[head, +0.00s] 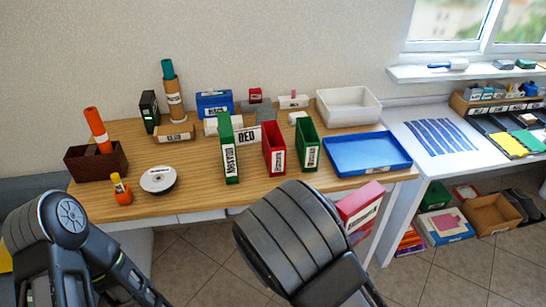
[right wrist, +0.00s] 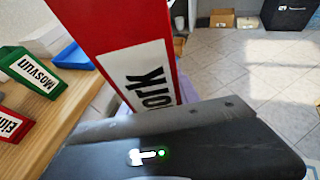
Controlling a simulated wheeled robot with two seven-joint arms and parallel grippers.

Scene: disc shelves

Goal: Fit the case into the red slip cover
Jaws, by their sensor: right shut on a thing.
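The case (head: 362,203) is red with a white label. It is held in the air off the table's front right edge. In the right wrist view the case (right wrist: 110,28) is large and tilted, with "ork" readable on its label. My right gripper (right wrist: 175,116) is shut on its lower end; my dark arm hides most of the grip in the head view. The red slip cover (head: 268,150) stands upright and open-topped on the table, between two green pieces. Its labelled edge (right wrist: 12,124) shows at the left of the wrist view. My left arm shows at lower left, but its gripper does not.
A tall green case (head: 228,150) stands left of the red cover, and a green slip cover (head: 304,139) stands right. A blue tray (head: 366,170) lies farther right. A disc stack (head: 158,180) and an orange holder (head: 122,194) sit at left. The table front (head: 195,200) is clear.

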